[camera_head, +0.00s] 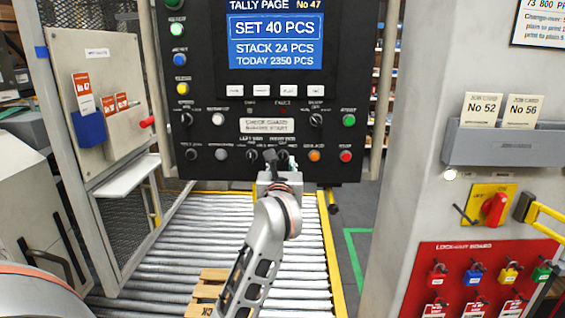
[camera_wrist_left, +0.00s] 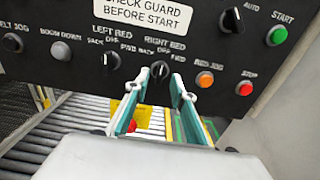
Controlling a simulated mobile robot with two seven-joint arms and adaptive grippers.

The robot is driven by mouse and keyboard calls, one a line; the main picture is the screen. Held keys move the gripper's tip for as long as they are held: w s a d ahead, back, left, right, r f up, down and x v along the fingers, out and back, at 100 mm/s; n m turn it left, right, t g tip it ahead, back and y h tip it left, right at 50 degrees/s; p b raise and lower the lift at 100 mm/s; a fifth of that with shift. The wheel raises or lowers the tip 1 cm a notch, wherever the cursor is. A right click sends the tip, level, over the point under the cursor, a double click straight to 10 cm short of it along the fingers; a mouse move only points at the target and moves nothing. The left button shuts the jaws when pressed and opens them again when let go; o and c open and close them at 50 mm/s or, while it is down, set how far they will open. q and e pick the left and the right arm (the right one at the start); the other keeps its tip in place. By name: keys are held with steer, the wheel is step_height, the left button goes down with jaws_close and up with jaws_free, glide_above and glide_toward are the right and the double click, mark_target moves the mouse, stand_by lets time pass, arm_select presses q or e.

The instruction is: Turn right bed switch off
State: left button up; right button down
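The right bed switch (camera_wrist_left: 159,86) is a black knob under the "RIGHT BED" label on the black control panel (camera_head: 215,100). In the left wrist view it sits between the two fingertips of my left gripper (camera_wrist_left: 160,80). The fingers stand apart on either side of the knob, and I cannot tell whether they touch it. The knob looks roughly upright, but its exact setting is unclear. In the head view my left gripper (camera_head: 277,165) is at the panel's lower edge and partly hides the knob. My right gripper is not in view.
The left bed knob (camera_wrist_left: 110,61) is just left of my fingers. The orange bed jog button (camera_wrist_left: 204,79) and red stop button (camera_wrist_left: 244,88) are to the right. A roller conveyor (camera_head: 180,240) runs below, with a wooden pallet (camera_head: 205,287). A lockout board (camera_head: 465,260) is at the right.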

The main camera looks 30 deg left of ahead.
arm_select(q)
steer(key=v, duration=1)
steer(key=s+a+m+y, duration=0.3)
steer(key=s+m+y, duration=0.1)
steer(key=s+d+f+m+t+h, duration=0.25)
steer(key=d+f+m+h, duration=0.65)
steer(key=m, duration=0.6)
steer(key=s+d+f+m+t+h, duration=0.1)
steer(key=d+f+m+t+h, duration=0.2)
steer(key=d+f+m+h, duration=0.95)
steer(key=s+f+m+g+y, duration=0.1)
steer(key=s+f+m+g, duration=0.2)
steer(key=f, duration=0.6)
steer(key=s+a+f+m+g+y, duration=0.1)
steer(key=s+f+m+g+y, duration=0.1)
steer(key=s+f+m, duration=0.5)
steer(key=s+a+f+m+g+y+p, duration=0.1)
steer(key=s+f+m+g, duration=0.4)
steer(key=f, duration=0.6)
steer(key=shift+s+a+f+y, duration=0.2)
steer(key=shift+s+a+y, duration=0.05)
steer(key=shift+s+y, duration=0.5)
